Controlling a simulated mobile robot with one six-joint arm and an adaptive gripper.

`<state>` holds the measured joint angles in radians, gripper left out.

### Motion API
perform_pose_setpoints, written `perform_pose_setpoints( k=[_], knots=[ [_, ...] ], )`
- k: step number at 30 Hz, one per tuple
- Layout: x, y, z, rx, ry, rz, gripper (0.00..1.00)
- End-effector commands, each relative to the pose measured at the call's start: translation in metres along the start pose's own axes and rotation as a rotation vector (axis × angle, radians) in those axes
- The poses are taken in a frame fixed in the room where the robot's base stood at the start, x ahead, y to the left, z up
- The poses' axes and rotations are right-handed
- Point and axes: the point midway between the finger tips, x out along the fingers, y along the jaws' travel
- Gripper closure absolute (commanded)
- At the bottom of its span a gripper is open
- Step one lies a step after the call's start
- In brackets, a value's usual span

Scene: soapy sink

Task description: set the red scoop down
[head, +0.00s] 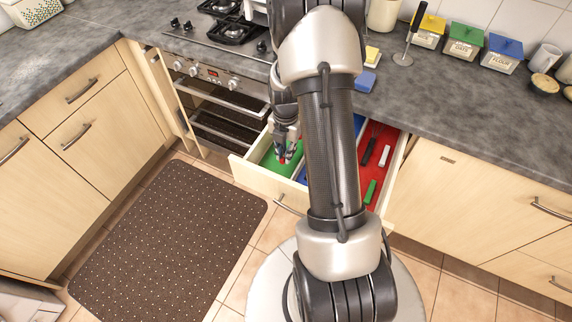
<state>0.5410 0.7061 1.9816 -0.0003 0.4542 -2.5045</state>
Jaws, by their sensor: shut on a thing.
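My gripper (287,150) points down into the left part of an open drawer (262,183), over its green-lined compartment (268,162). It is shut on the red scoop (283,160), of which only a small red bit shows at the fingertips. The rest of the scoop is hidden by the fingers, and I cannot tell whether it touches the compartment floor.
My arm covers the drawer's middle, where a blue-lined compartment (302,176) partly shows. The red-lined compartment (386,143) at right holds dark, white and green-handled utensils. The stove (213,75) stands left; the counter (440,105) behind holds sponges and jars.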

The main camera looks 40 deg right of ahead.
Motion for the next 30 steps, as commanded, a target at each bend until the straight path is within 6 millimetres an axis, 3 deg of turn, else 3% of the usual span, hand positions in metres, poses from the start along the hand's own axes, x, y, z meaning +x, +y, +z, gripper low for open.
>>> perform_pose_setpoints(
  k=[2, 8, 15, 27, 28, 30],
  knots=[
    [0.013, 0.000, 0.000, 0.000, 0.001, 0.000, 1.00],
    [0.024, 0.000, 0.000, 0.000, 0.000, 0.000, 1.00],
    [0.060, 0.000, 0.000, 0.000, 0.001, -0.001, 1.00],
    [0.064, 0.000, 0.000, 0.000, -0.001, 0.001, 1.00],
    [0.064, 0.000, 0.000, 0.000, -0.001, 0.001, 0.86],
    [0.064, 0.000, 0.000, 0.000, -0.001, 0.001, 0.81]
  ],
)
